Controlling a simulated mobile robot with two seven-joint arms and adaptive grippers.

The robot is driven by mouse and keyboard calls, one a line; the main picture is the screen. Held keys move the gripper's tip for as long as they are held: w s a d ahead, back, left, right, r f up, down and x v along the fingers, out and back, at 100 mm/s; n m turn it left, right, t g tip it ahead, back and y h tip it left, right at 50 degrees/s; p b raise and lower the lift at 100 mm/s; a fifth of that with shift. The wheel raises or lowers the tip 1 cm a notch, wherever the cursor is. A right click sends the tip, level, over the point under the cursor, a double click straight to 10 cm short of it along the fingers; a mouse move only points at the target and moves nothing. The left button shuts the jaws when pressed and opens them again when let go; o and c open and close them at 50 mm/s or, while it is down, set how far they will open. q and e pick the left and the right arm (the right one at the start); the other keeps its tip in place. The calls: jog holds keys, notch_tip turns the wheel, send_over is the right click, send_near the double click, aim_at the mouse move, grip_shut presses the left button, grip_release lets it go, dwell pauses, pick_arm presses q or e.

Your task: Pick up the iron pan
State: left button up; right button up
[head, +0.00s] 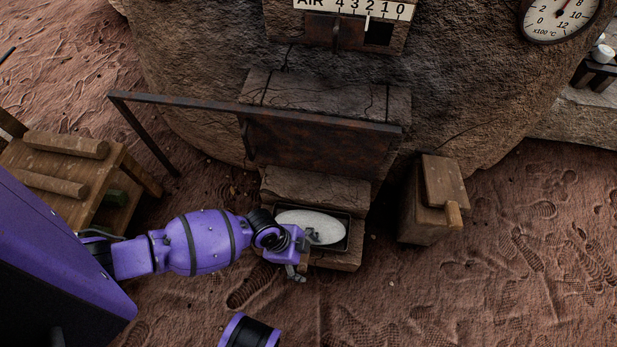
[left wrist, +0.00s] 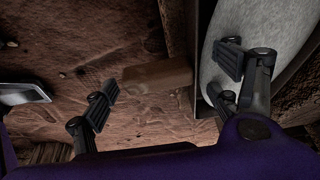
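The iron pan (head: 347,236) is a dark, shallow, rectangular tray filled with pale grey ash-like material (head: 313,222). It sits on the stone ledge at the foot of the kiln. My left gripper (head: 299,266) is at the pan's front edge, pointing down. In the left wrist view, my left gripper (left wrist: 163,92) has its fingers spread wide. One finger overlaps the pale fill (left wrist: 245,25), and the other is over the ground. The pan's near wall (left wrist: 203,50) appears between them. I cannot tell whether any finger touches the pan. My right gripper is not in view.
A rusty metal plate with a long bar (head: 320,135) hangs above the pan. A wooden block stand (head: 430,200) stands to the right, and a wooden bench with logs (head: 75,175) to the left. The sandy ground in front is mostly clear.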

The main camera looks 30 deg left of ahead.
pick_arm(q)
jog(key=c, duration=1.4)
jog(key=shift+c, duration=0.2)
jog(key=shift+r, duration=0.5)
notch_tip(320, 180, up, 3)
jog(key=shift+w+f+p, duration=0.1)
jog(key=shift+f+p, duration=0.1)
jog(key=shift+p, duration=0.65)
jog(key=s+d+r+p, duration=0.7)
jog(key=s+d+r, duration=0.1)
jog(key=s, duration=0.3)
jog(key=shift+d+r, duration=0.4)
jog(key=shift+r, duration=0.35)
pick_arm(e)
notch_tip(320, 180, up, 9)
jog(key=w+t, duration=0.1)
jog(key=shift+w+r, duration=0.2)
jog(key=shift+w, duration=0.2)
pick_arm(q)
jog(key=shift+s, duration=0.1)
